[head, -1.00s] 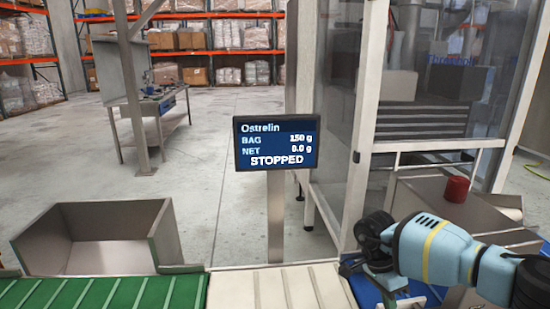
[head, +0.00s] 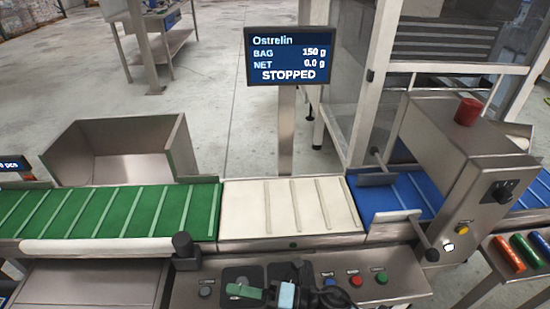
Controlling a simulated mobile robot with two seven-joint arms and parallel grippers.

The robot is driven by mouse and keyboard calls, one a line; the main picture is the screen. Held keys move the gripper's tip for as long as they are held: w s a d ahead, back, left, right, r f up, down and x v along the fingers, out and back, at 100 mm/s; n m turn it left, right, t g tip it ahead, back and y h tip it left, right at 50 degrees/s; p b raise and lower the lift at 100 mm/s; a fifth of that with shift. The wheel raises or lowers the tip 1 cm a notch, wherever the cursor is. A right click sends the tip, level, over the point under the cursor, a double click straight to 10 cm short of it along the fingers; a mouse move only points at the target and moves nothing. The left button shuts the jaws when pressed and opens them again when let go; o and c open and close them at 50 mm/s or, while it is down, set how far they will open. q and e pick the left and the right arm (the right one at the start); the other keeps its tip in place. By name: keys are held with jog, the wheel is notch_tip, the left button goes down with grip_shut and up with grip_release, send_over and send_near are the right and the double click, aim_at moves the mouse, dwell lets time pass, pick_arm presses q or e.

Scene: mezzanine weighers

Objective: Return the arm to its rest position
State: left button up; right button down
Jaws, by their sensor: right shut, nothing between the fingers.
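My right gripper (head: 286,294) shows only in part at the bottom edge of the head view, low in front of the control panel (head: 190,291). Its light blue and black parts overlap the panel, and most of the arm is out of frame. It is shut with nothing held. I cannot tell whether it touches the panel. My left gripper is not in view.
The panel carries several buttons, including a red one (head: 356,281). Behind it run a green belt (head: 110,212), a white belt (head: 290,205) and a blue belt (head: 400,195). A display (head: 290,56) reads STOPPED. A metal housing (head: 450,135) stands at right.

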jog(key=s+d+f+m+t+h, duration=0.1)
jog(key=d+f+m+t+h, duration=0.45)
jog(key=m, duration=0.65)
jog(key=s+d+f+m+t+h, duration=0.1)
jog(key=d+f+m+t+h, duration=0.1)
jog(key=d+m+t+h, duration=0.75)
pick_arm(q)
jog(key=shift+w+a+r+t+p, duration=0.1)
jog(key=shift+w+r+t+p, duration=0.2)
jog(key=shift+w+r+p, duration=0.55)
pick_arm(e)
jog(key=s+d+f+m+g+h, duration=0.1)
jog(key=s+d+f+m+g, duration=0.3)
jog(key=s, duration=0.4)
jog(key=s+d+f+m+g+h, duration=0.1)
jog(key=s+d+f+m+g, duration=0.4)
jog(key=s+d+m, duration=0.3)
jog(key=shift+s+d+f+m, duration=0.2)
jog(key=shift+f+m, duration=0.15)
jog(key=shift+m, duration=0.3)
